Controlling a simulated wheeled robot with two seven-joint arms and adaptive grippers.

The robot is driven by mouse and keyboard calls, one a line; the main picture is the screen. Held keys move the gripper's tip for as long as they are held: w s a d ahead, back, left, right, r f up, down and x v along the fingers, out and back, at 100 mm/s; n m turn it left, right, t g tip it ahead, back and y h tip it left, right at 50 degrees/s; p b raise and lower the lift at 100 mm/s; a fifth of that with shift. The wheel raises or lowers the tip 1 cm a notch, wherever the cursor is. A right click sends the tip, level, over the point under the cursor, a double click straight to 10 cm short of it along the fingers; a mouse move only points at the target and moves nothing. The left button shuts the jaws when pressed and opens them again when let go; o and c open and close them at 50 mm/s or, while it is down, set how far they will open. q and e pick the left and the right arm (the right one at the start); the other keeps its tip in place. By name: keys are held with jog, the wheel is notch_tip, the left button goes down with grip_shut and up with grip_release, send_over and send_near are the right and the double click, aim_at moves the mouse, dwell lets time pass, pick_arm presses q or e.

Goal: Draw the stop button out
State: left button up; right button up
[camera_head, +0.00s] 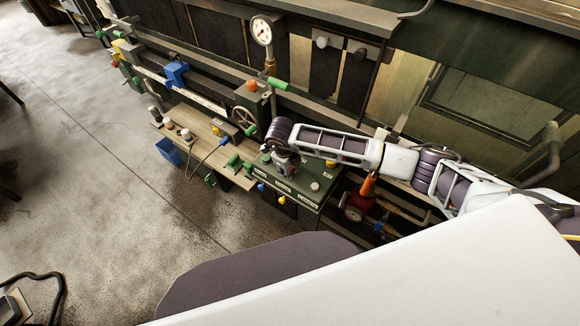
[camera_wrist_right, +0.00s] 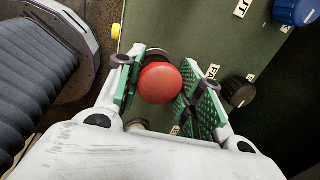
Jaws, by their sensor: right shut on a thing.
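The red stop button (camera_wrist_right: 160,83) has a round mushroom head and sits on the green control panel (camera_wrist_right: 200,35). My right gripper (camera_wrist_right: 157,97) is shut on it, with a green-padded finger on each side of the head. In the head view my right gripper (camera_head: 284,166) reaches down onto the sloped top of the panel (camera_head: 309,184), and it hides the button there. How far the button stands out from the panel is hard to tell. My left gripper is not in view.
A black knob (camera_wrist_right: 238,91) is close to the right finger, and a blue knob (camera_wrist_right: 295,12) is at the upper right. A yellow button (camera_wrist_right: 115,32) is at the panel's left edge. A handwheel (camera_head: 243,117) and a wooden shelf (camera_head: 220,160) are left of the panel.

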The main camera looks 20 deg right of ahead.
jog(key=shift+r, duration=0.3)
dwell(0.7)
dwell(0.4)
jog(key=o, duration=1.1)
jog(key=shift+c, duration=0.2)
jog(key=o, duration=0.8)
jog(key=shift+r+p, duration=2.4)
jog(key=shift+r, duration=1.65)
